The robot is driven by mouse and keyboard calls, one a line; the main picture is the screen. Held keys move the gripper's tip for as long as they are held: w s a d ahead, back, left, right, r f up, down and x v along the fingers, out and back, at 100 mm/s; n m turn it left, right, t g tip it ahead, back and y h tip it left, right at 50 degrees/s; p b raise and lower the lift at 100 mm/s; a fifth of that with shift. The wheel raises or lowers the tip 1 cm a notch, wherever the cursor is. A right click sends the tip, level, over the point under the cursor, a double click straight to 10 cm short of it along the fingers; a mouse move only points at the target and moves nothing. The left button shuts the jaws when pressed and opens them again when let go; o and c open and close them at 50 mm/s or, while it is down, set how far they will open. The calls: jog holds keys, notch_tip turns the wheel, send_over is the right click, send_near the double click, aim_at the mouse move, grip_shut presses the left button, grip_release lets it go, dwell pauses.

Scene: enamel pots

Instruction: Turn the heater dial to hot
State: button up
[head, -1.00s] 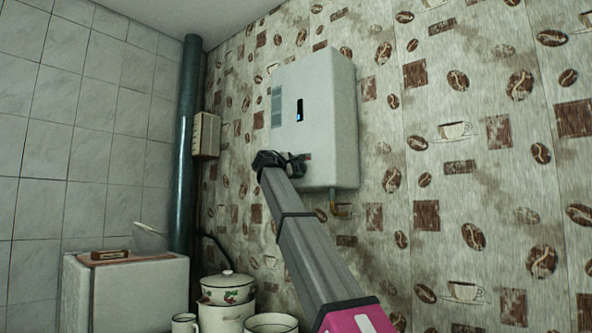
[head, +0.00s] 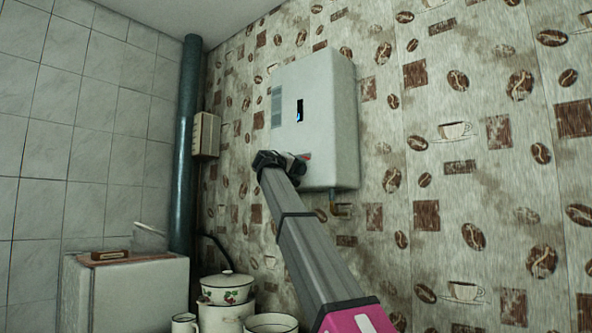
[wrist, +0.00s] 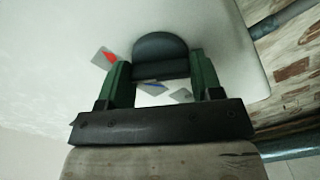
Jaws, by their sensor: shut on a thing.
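The heater (head: 325,110) is a white wall-mounted box with a narrow dark slot on its front. Its dial (wrist: 160,48) is a dark rounded knob in the wrist view. My gripper (wrist: 160,63) is shut on the dial, with one green finger on each side of it. A red mark (wrist: 104,57) shows on the heater left of the dial. In the head view my gripper (head: 280,160) is at the heater's lower front and hides the dial.
A pipe (head: 341,209) comes out below the heater. A dark vertical pipe (head: 187,130) and a small beige box (head: 206,134) are to the left. A lidded pot (head: 227,287) and other enamelware stand below, beside a white cabinet (head: 140,295).

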jog(key=m, duration=0.5)
jog(key=shift+f, duration=0.1)
jog(key=shift+s, duration=0.1)
dwell(0.3)
jog(key=o, duration=0.9)
jog(key=v, duration=1)
jog(key=shift+s+a, duration=0.3)
